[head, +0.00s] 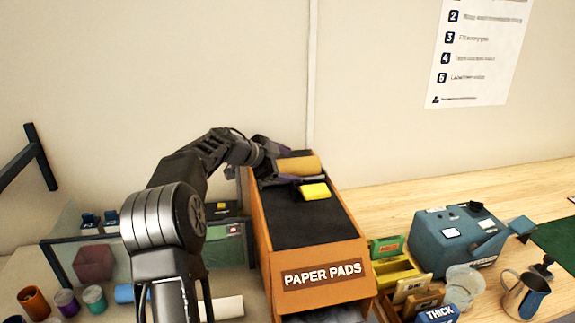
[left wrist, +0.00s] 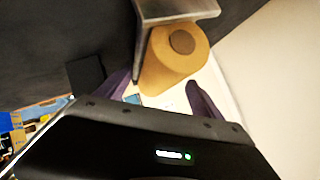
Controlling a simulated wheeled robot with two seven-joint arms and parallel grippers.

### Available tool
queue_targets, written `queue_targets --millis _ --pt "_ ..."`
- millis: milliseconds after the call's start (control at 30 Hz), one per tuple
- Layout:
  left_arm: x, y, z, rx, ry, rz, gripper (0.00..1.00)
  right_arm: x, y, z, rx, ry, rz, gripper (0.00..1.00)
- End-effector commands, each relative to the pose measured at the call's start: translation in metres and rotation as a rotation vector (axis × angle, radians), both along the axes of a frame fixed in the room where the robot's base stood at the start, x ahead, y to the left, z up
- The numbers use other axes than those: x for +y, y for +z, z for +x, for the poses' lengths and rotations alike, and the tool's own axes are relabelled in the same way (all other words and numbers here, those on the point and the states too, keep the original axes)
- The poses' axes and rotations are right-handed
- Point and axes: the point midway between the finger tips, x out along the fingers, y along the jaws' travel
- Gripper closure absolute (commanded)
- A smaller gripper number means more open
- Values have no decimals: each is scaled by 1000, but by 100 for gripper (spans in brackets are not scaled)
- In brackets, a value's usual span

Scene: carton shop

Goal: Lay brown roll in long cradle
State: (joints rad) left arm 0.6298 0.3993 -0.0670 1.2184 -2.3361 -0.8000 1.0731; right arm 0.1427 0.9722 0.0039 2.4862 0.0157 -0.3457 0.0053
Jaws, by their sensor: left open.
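The brown roll (head: 299,166) lies at the far top end of the paper pads dispenser in the head view. In the left wrist view the brown roll (left wrist: 172,65) shows its round end and darker core. My left gripper (head: 280,167) is open at the roll, with one finger on each side of it. In the left wrist view the fingers of my left gripper (left wrist: 160,94) stand apart; I cannot tell whether they touch the roll. I cannot make out a long cradle for certain. My right gripper is not in view.
The orange dispenser (head: 321,276) has a dark sloping top with a yellow block (head: 314,191) on it. A blue-grey machine (head: 458,238), a glass (head: 463,283) and a metal jug (head: 525,296) stand to the right. A grey metal bracket (left wrist: 178,12) is close to the roll.

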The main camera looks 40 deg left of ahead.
Motion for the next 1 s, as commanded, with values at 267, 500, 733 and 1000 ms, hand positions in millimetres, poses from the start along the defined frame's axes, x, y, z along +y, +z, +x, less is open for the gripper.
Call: queue_targets --millis 267,500,733,1000 --pt "1 10 0 -2 0 2 23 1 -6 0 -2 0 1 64" --pt "7 34 -34 -3 2 3 23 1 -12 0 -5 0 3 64" --pt "14 59 -76 -2 1 2 23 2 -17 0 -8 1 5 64" --pt "17 74 -100 0 0 0 23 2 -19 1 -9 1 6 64"
